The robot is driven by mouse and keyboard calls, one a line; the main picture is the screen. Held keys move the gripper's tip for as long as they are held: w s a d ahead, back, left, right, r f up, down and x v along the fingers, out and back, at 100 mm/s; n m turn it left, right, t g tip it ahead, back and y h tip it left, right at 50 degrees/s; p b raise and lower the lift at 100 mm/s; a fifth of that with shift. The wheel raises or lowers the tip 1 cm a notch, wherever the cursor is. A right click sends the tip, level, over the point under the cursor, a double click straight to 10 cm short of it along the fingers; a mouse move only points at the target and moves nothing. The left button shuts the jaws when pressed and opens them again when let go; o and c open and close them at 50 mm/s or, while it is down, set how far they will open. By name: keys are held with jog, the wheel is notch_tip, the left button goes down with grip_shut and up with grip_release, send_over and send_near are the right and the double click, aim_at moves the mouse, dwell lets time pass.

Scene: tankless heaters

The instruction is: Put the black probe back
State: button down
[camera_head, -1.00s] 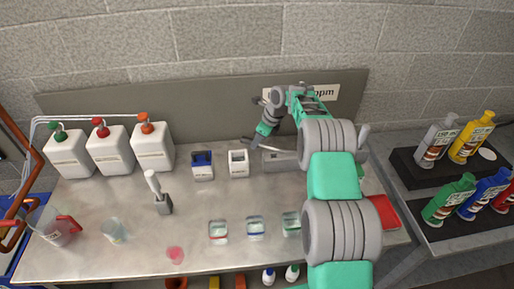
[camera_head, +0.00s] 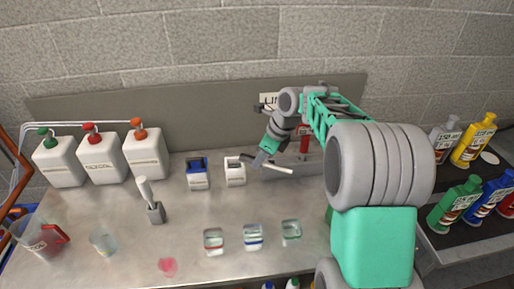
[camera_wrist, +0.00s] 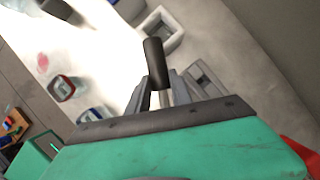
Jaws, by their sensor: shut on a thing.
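My gripper (camera_wrist: 162,92) is shut on the black probe (camera_wrist: 153,62). In the wrist view its dark cylindrical part stands out beyond the fingertips, and a thin pale part shows between the fingers. In the head view my gripper (camera_head: 262,160) is low over the back of the bench, just right of a small white open-topped holder (camera_head: 235,172). The holder also shows in the wrist view (camera_wrist: 172,35), just beyond the probe, and looks empty. The probe appears outside the holder. Whether they touch is unclear. A pale rod (camera_head: 280,169) points right from the gripper.
A blue-topped white holder (camera_head: 197,175) stands left of the white one. A grey stand (camera_head: 155,213) with a white-handled tool is farther left. Small glass jars (camera_head: 253,238) line the front. White pump bottles (camera_head: 145,155) stand back left. The bench centre is mostly clear.

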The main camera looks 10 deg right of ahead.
jog(key=s+r+n+g+h, duration=0.15)
jog(key=s+n+g, duration=0.25)
jog(key=s+n, duration=0.55)
jog(key=s+n+g+h, duration=0.2)
jog(key=s+n+g, duration=0.15)
jog(key=n, duration=1.15)
jog(key=w+m+t+y, duration=0.2)
jog(key=w+m+t, duration=0.2)
jog(key=m, duration=0.8)
jog(key=w+f+m+t+y, duration=0.1)
jog(key=w+m+t, duration=0.2)
jog(key=m, duration=0.9)
jog(key=w, duration=0.3)
jog(key=shift+f+m+t+y, duration=0.25)
jog(key=shift+m+t+y, duration=0.1)
jog(key=shift+a, duration=0.1)
